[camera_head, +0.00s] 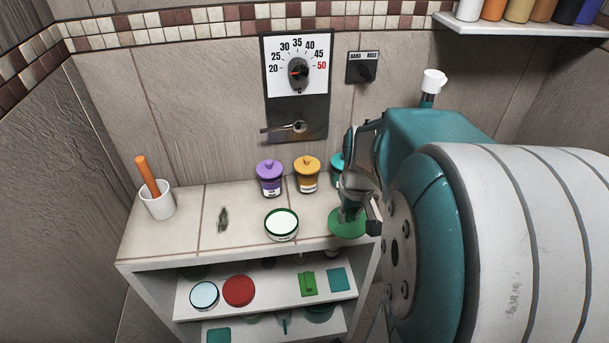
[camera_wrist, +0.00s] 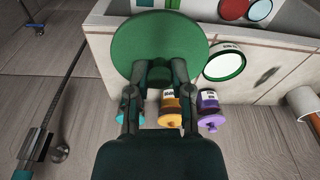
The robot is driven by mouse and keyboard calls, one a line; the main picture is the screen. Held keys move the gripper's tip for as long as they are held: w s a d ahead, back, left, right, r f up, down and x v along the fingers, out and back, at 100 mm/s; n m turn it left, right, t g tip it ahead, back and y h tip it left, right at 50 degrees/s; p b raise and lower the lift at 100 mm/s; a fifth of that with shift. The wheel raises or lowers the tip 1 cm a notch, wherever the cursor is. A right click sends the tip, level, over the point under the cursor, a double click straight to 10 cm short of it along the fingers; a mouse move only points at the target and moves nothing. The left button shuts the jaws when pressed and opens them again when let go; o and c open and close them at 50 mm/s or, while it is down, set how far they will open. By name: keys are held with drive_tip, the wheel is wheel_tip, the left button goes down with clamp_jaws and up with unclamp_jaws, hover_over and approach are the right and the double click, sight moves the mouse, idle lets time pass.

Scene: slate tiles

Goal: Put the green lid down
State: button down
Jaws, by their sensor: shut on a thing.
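The green lid (camera_head: 347,223) is a round disc, held by my gripper (camera_head: 358,214) over the right end of the tiled counter top. In the wrist view the lid (camera_wrist: 158,48) fills the upper middle, with the fingers of my gripper (camera_wrist: 151,72) closed on it. I cannot tell whether the lid touches the counter. An open round tub (camera_head: 281,224) with a green rim and white inside stands on the counter just left of the lid. It also shows in the wrist view (camera_wrist: 224,63).
Purple (camera_head: 269,177), yellow (camera_head: 307,174) and teal (camera_head: 337,167) lidded jars stand along the back. A white cup (camera_head: 157,202) with an orange stick stands at the left, near a leaf (camera_head: 223,219). The shelf (camera_head: 262,291) below holds a red disc (camera_head: 238,291). The counter's front left is clear.

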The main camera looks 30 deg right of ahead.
drive_tip(key=w+d+f, duration=0.1)
drive_tip(key=w+f, duration=0.1)
drive_tip(key=w, duration=0.1)
drive_tip(key=w+d+f, duration=0.2)
drive_tip(key=w+f, duration=0.1)
drive_tip(key=w+d+f, duration=0.2)
drive_tip(key=w+f, duration=0.1)
drive_tip(key=shift+d+f, duration=0.2)
drive_tip(key=shift+f, duration=1.55)
drive_tip(key=shift+f, duration=0.15)
drive_tip(key=c, duration=0.5)
unclamp_jaws()
